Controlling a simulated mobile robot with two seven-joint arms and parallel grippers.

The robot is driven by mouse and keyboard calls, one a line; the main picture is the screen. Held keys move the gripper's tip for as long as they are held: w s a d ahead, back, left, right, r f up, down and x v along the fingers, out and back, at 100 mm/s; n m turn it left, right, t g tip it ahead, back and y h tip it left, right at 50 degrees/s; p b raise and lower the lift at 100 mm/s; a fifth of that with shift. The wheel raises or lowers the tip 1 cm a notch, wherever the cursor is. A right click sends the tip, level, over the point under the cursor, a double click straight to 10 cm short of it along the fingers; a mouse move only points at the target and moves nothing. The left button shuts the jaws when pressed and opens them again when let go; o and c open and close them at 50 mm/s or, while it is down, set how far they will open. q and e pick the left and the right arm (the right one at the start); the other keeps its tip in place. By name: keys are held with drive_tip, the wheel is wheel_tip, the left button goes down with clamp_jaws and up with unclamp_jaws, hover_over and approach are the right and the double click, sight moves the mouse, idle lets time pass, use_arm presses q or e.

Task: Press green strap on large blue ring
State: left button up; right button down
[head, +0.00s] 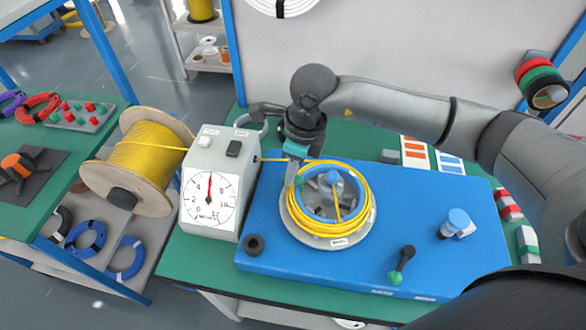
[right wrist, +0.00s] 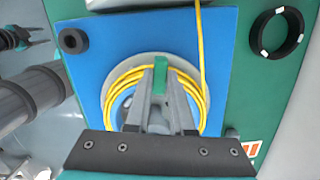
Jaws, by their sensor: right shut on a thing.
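A coil of yellow cable (head: 368,202) lies around the large blue ring (head: 329,216) on the winder; the coil also shows in the right wrist view (right wrist: 204,98). My right gripper (head: 292,181) reaches down at the coil's upper left side. In the right wrist view its fingers are shut on the green strap (right wrist: 161,68), held at the coil's edge. I cannot tell whether the strap touches the ring. Part of what looks like my left gripper (right wrist: 18,38) shows at the left edge of the right wrist view; its jaws are unclear.
The winder stands on a blue plate (head: 282,259) with a crank (head: 402,262) and a blue knob (head: 457,222). A counter box with a dial (head: 210,201) and a cable spool (head: 141,159) stand left. A black ring (right wrist: 302,28) lies on the green table.

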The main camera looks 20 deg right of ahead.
drive_tip(key=shift+s+f, duration=0.1)
drive_tip(key=shift+f, duration=0.05)
drive_tip(key=c, duration=0.7)
unclamp_jaws()
drive_tip(key=shift+r+p, duration=2.8)
drive_tip(key=shift+r, duration=1.3)
